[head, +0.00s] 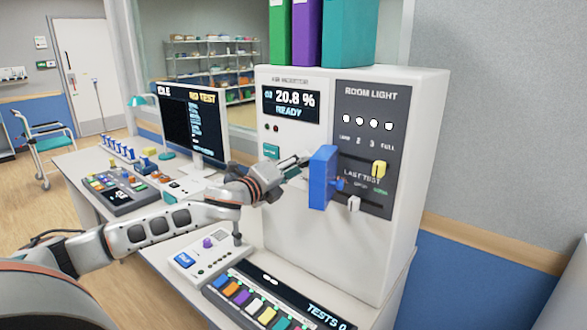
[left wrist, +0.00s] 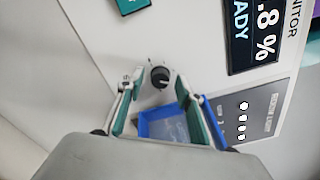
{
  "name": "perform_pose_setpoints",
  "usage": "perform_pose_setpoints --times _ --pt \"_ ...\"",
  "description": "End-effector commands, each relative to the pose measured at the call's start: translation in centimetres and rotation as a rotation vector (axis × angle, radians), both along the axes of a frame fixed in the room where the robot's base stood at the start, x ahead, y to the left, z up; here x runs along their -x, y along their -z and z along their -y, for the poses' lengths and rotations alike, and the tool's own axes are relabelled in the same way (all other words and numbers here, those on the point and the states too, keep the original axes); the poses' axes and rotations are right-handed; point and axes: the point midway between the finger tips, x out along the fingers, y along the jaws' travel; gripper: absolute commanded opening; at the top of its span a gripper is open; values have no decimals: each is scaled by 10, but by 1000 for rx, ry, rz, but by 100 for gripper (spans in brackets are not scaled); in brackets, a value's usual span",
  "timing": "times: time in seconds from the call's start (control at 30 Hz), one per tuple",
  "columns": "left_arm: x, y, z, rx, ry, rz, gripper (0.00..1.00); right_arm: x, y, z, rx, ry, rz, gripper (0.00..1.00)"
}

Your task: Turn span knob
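A round dark knob with a light pointer mark (left wrist: 160,76) sits on the white front of the air monitor (head: 290,92). It has no readable label, so I cannot confirm that it is the span knob. My left gripper (left wrist: 159,84) is open, its two fingers on either side of the knob in the left wrist view. I cannot tell whether either finger touches it. In the head view my left gripper (head: 296,166) is at the monitor's front, and the knob is hidden there. My right gripper is not in view.
A blue box (head: 323,178) juts from the monitor's front right beside my left gripper; it also shows between the fingers (left wrist: 166,123). A small console (head: 208,255) and screen (head: 195,120) stand on the desk.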

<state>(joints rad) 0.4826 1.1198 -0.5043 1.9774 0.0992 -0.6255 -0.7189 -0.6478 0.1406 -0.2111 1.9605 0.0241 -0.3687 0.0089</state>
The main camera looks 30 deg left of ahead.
Motion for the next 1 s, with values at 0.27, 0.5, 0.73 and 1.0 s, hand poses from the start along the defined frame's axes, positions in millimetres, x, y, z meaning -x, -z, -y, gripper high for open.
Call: perform_pose_setpoints --times 0.27,0.5,0.73,1.0 --pt "22 2 -2 -4 1 -4 36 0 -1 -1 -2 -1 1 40" --pt "51 2 -4 -5 1 -4 36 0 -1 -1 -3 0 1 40" --pt "72 2 -5 -4 1 -4 36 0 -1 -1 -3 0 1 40" --pt "89 2 -8 -3 -3 -5 36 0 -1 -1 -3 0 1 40"
